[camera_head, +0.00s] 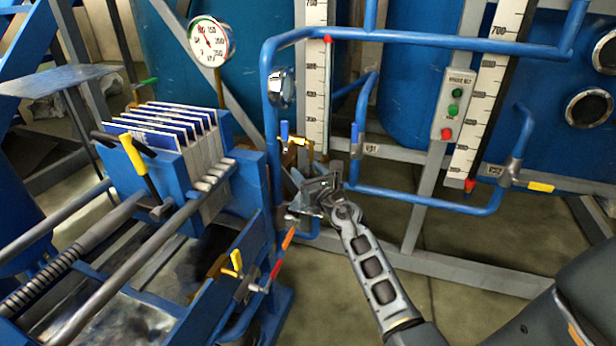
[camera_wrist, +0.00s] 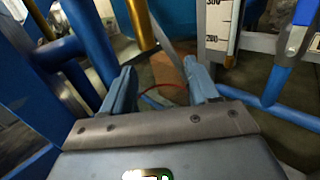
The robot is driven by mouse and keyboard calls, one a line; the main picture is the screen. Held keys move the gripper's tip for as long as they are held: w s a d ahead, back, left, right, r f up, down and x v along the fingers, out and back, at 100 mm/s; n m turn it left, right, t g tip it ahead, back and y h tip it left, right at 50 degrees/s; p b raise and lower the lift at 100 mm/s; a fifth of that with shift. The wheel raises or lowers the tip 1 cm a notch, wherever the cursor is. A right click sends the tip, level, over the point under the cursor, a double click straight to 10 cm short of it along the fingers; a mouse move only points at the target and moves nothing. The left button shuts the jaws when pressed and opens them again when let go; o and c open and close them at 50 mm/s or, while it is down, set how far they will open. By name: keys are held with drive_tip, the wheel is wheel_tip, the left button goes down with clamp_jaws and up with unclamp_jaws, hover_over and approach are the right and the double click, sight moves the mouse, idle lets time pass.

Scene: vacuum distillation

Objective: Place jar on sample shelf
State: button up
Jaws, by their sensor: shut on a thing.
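My gripper (camera_head: 308,192) is in the middle of the head view, among the blue pipes to the right of the filter press. In the wrist view its two fingers (camera_wrist: 163,88) stand apart, shut on the jar. The jar (camera_wrist: 165,86) shows there only as a faint, see-through shape with a thin reddish curved line between the fingers. The jar's outline and contents are too unclear to tell. In the head view I cannot make the jar out from the gripper and pipes. I cannot pick out the sample shelf in either view.
A filter press (camera_head: 190,150) with several plates stands at left. Valve levers, one orange-red (camera_head: 288,238) and one yellow (camera_head: 237,262), are close to my gripper. Blue pipes (camera_head: 420,197), level gauges (camera_head: 316,90) and a button box (camera_head: 453,104) stand behind. Open floor (camera_head: 450,310) shows lower right.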

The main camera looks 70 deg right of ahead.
drive_tip(key=shift+f, duration=0.1)
drive_tip(key=o, duration=1.1)
drive_tip(key=shift+s+a, duration=0.1)
drive_tip(key=v, duration=1.1)
drive_tip(key=shift+s+a, duration=0.3)
